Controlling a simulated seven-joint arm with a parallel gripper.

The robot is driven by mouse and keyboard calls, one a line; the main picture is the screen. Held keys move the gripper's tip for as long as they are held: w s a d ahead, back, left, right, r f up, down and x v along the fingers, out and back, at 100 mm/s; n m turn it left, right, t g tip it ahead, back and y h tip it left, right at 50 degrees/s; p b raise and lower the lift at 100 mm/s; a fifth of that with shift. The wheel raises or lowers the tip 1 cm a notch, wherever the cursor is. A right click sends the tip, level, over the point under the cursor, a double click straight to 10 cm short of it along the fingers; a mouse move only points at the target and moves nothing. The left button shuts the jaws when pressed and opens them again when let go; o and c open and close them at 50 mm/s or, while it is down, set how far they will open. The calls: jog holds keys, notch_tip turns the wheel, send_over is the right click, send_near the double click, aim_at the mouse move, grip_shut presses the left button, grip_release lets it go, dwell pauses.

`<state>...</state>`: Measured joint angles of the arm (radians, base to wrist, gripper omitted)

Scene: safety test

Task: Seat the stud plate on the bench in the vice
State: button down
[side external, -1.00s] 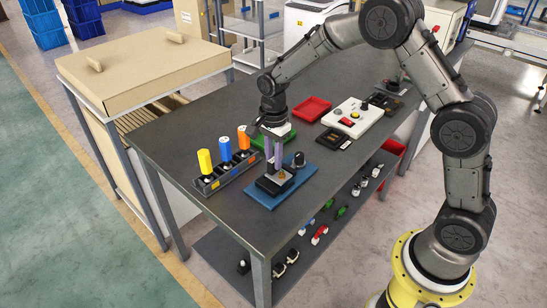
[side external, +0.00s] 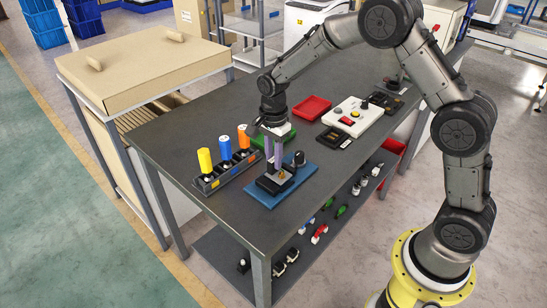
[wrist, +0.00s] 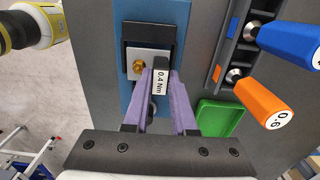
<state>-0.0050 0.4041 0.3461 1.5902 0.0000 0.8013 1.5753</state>
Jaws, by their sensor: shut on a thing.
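The stud plate (wrist: 136,59) is a light metal plate with a brass stud (wrist: 139,67), and a black upright tab labelled "0.4 Nm" (wrist: 161,81) stands beside the stud. My gripper (wrist: 160,72) has its purple fingers shut on this tab; it points down in the side view (side external: 273,170). The vice (wrist: 135,30) is a black block on a blue base (wrist: 184,12); it also shows in the side view (side external: 268,186). The plate is at the vice, within its outline from above. I cannot tell whether it lies flat in the vice or just above it.
A black knob (side external: 299,159) stands on the blue base close to my fingers. A rack (side external: 214,182) with yellow, blue and orange drivers is to the left. A green tray (wrist: 219,120) lies close by. A red tray (side external: 311,108) and a white panel (side external: 350,115) are farther back.

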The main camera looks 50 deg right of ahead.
jog(key=shift+f, duration=0.65)
dwell(0.3)
jog(key=shift+c, duration=1.3)
grip_release()
jog(key=shift+r, duration=3.5)
